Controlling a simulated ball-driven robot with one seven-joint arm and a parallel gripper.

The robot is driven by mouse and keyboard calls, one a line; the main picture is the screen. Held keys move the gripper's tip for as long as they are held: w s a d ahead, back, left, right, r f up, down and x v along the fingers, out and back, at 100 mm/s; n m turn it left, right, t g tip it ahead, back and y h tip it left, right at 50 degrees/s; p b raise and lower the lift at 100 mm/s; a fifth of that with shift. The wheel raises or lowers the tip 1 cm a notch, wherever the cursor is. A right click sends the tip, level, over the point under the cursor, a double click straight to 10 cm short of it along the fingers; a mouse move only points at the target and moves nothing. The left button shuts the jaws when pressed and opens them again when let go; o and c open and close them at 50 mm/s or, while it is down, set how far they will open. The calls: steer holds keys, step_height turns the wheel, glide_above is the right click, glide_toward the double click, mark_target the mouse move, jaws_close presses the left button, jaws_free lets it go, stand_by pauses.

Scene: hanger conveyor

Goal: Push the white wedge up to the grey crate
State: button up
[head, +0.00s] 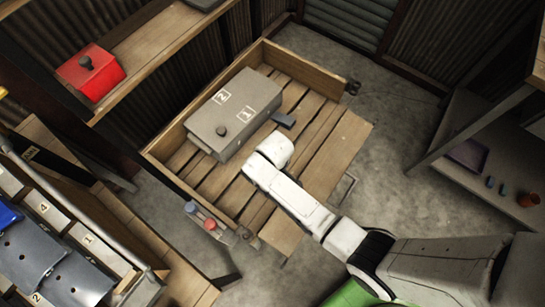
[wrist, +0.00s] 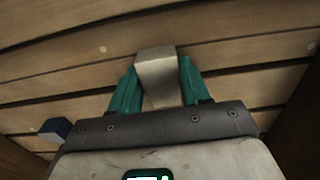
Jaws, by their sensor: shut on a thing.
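The white wedge (wrist: 158,76) shows in the wrist view, pale and slightly worn, lying over the wooden slats. My gripper (wrist: 160,64) has its two teal fingers on either side of the wedge and is shut on it. In the head view my white arm hides the fingers and the wedge. The crate does not show in the wrist view, so the gap between wedge and crate cannot be told.
A small dark block (head: 284,120) lies at the crate's right side; it also shows in the wrist view (wrist: 55,130). The bench (head: 335,150) has raised wooden edges at the back and left. Red and blue-grey items (head: 200,215) sit at its near left corner.

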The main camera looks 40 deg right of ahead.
steer(key=shift+w+a+b, duration=0.2)
steer(key=shift+w+b, duration=0.05)
steer(key=shift+w, duration=0.35)
steer(key=shift+w+a+b, duration=0.2)
steer(key=shift+w+b, duration=0.05)
steer(key=shift+w, duration=0.35)
steer(key=shift+w+a, duration=0.1)
steer(key=shift+w, duration=0.25)
steer(key=shift+w+a+b, duration=0.1)
steer(key=shift+w+b, duration=0.2)
steer(key=shift+w+a, duration=0.1)
steer(key=shift+w, duration=0.25)
steer(key=shift+w+a+b, duration=0.1)
steer(key=shift+w+b, duration=0.2)
steer(key=shift+w+a, duration=0.1)
steer(key=shift+w, duration=0.2)
steer(key=shift+w+a+b, duration=0.1)
steer(key=shift+w+b, duration=0.25)
steer(key=shift+w+a, duration=0.1)
steer(key=shift+w, duration=0.2)
steer(key=shift+w+a+b, duration=0.2)
steer(key=shift+w+b, duration=0.2)
steer(key=shift+w, duration=0.15)
steer(key=shift+w+a+b, duration=0.2)
steer(key=shift+w+b, duration=0.2)
steer(key=shift+w, duration=0.15)
